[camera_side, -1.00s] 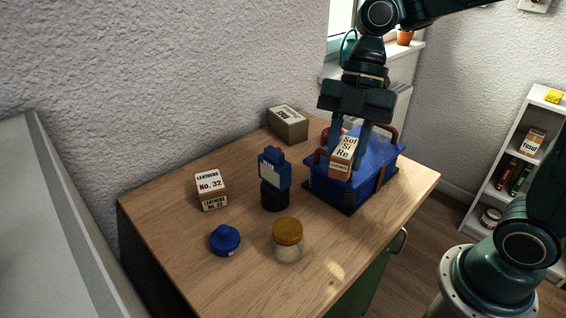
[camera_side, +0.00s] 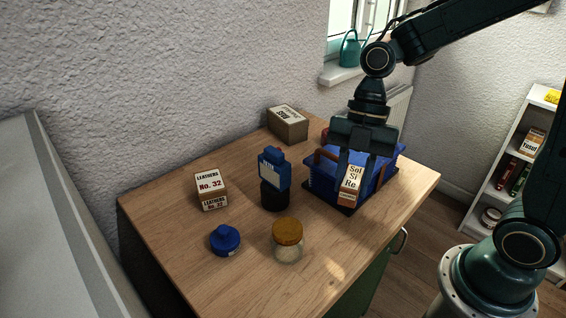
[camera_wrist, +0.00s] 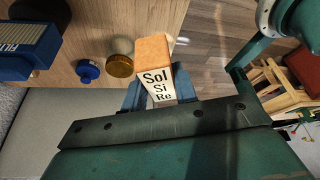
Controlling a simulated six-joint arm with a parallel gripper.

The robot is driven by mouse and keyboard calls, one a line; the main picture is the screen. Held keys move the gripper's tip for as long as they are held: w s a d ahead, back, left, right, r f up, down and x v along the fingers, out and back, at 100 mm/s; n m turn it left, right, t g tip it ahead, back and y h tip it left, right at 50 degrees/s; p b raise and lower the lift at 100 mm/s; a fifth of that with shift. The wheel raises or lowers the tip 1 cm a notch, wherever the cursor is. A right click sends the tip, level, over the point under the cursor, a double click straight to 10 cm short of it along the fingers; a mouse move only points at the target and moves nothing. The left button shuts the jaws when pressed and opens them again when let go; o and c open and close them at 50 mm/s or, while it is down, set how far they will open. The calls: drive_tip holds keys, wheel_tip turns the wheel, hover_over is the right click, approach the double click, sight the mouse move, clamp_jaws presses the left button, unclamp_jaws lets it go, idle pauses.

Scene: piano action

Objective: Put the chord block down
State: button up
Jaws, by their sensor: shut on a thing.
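The chord block (camera_side: 350,186) is a small orange-brown block with a white face lettered "Sol Si Re". My gripper (camera_side: 354,172) is shut on it and points down. In the side view the block appears in front of the near side of the blue basket (camera_side: 324,187); its exact height above the table cannot be told. In the wrist view the block (camera_wrist: 155,68) sits between my fingertips (camera_wrist: 160,98), with the lettered face toward the camera. The wooden tabletop (camera_side: 180,240) shows beyond it.
On the table stand a jar with a yellow-brown lid (camera_side: 288,240), a blue pot (camera_side: 225,240), a blue-and-black bottle (camera_side: 274,180), a leathers box (camera_side: 211,189) and a grey-brown box (camera_side: 288,123).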

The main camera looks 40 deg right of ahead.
wheel_tip(320, 180, down, 9)
drive_tip(key=shift+f, duration=0.2)
drive_tip(key=shift+f, duration=0.1)
drive_tip(key=shift+f, duration=1.8)
drive_tip(key=shift+f, duration=0.15)
drive_tip(key=o, duration=1)
drive_tip(key=shift+c, duration=0.2)
drive_tip(key=v, duration=1.2)
drive_tip(key=shift+d+r, duration=0.1)
drive_tip(key=shift+r, duration=0.1)
